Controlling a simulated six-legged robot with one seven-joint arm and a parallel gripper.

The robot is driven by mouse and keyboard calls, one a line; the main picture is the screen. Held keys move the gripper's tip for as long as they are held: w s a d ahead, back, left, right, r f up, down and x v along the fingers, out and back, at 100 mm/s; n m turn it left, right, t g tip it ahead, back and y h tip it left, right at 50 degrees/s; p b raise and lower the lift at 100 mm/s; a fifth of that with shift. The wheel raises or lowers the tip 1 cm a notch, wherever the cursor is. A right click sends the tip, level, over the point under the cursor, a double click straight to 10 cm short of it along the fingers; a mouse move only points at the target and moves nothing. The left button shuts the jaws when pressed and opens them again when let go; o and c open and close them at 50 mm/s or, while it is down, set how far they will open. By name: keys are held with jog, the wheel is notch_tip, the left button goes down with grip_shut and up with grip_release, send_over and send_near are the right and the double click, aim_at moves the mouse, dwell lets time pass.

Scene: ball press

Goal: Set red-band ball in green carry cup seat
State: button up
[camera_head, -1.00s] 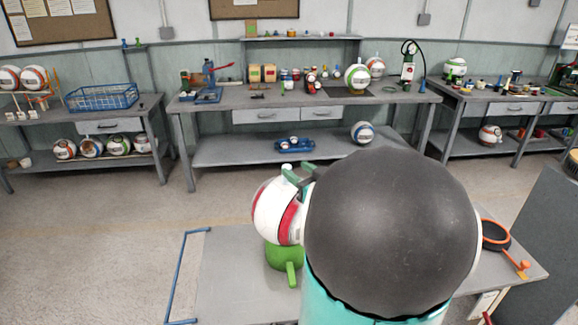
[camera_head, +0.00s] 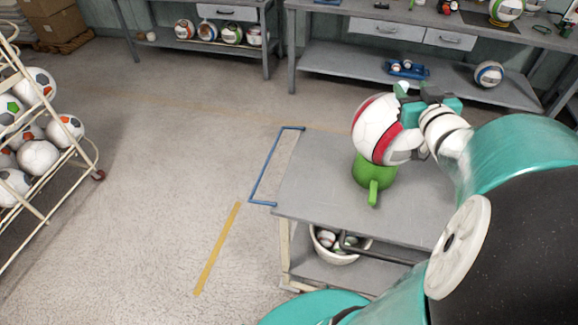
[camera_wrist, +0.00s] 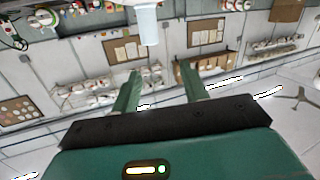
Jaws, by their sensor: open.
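The white ball with a red band (camera_head: 378,132) rests on the green carry cup (camera_head: 375,175), seated at its top. The cup stands on the grey cart top, its green handle pointing toward me. My gripper (camera_head: 404,100) is beside the upper right of the ball and overlaps it in the head view; I cannot tell whether they touch. In the wrist view, its two green fingers (camera_wrist: 160,82) are spread apart with nothing between them. The wrist view does not show the ball or cup. The ball hides the cup's seat.
The cart's top (camera_head: 310,185) is clear left of the cup. A blue rail (camera_head: 262,178) juts from the cart's left side. A white bowl of small balls (camera_head: 338,250) sits on its lower shelf. A ball rack (camera_head: 50,160) stands far left. Workbenches (camera_head: 330,65) line the back.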

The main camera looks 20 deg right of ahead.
jog(key=w+a+g, duration=0.2)
jog(key=w+a, duration=0.1)
jog(key=a, duration=0.3)
jog(key=s+a+f+n+g+y, duration=0.1)
jog(key=s+a+g+y, duration=0.1)
jog(key=a, duration=0.7)
jog(key=s+a+f+n+g+y, duration=0.1)
jog(key=s+a+f+g+y, duration=0.1)
jog(key=s+a, duration=0.3)
jog(key=s+a+f+g+y, duration=0.1)
jog(key=s+a+g, duration=0.3)
jog(key=a, duration=0.9)
jog(key=shift+f+n+y, duration=0.35)
jog(key=shift+n+y, duration=0.05)
jog(key=shift+y, duration=0.1)
jog(key=shift+d, duration=0.1)
